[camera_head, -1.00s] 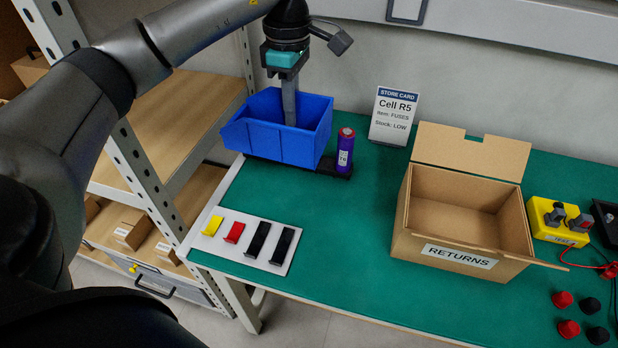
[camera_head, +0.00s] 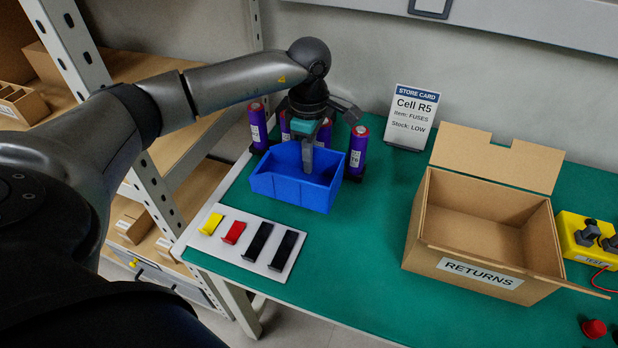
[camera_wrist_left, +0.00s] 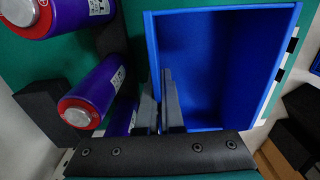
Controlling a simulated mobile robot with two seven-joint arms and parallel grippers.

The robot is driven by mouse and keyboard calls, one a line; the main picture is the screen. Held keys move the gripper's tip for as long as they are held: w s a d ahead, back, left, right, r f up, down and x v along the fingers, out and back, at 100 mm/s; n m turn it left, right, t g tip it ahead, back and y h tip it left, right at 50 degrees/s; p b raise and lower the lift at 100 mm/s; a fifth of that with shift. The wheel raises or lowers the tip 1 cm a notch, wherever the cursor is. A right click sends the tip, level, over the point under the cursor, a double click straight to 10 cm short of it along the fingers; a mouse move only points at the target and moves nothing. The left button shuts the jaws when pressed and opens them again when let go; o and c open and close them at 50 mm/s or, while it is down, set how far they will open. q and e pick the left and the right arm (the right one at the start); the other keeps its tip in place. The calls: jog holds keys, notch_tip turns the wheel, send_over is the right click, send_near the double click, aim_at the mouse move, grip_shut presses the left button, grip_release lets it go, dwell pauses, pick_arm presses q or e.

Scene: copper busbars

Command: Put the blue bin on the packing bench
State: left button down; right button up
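The blue bin (camera_head: 292,190) is open-topped and looks empty. It is level, low over or on the green packing bench (camera_head: 370,245), in front of a row of purple fuses; I cannot tell whether its base touches the bench. My left gripper (camera_head: 307,168) points down at the bin's back wall. In the left wrist view the fingers (camera_wrist_left: 161,85) stand on either side of the wall of the bin (camera_wrist_left: 225,60), one inside, and look closed on it. My right gripper is not in view.
Purple fuses (camera_head: 357,150) stand in a black holder close behind the bin. A white plate (camera_head: 240,243) with coloured clips lies in front. The store card (camera_head: 411,118) stands behind, and the RETURNS carton (camera_head: 480,270) is right. Green bench between bin and carton is clear.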

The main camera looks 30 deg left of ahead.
aim_at(309, 176)
pick_arm(q)
jog(key=shift+f+b, duration=0.55)
jog(key=shift+f, duration=1.75)
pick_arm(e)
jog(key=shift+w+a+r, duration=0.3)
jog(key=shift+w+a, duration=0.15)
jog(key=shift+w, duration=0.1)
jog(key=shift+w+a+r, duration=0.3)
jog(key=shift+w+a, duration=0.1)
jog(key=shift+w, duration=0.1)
pick_arm(q)
jog(key=shift+f, duration=0.1)
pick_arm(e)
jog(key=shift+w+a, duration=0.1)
pick_arm(q)
jog(key=c, duration=1.1)
grip_release()
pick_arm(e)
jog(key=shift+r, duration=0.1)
pick_arm(q)
jog(key=shift+r, duration=0.3)
notch_tip(309, 176, up, 12)
jog(key=p, duration=0.3)
jog(key=shift+f, duration=0.15)
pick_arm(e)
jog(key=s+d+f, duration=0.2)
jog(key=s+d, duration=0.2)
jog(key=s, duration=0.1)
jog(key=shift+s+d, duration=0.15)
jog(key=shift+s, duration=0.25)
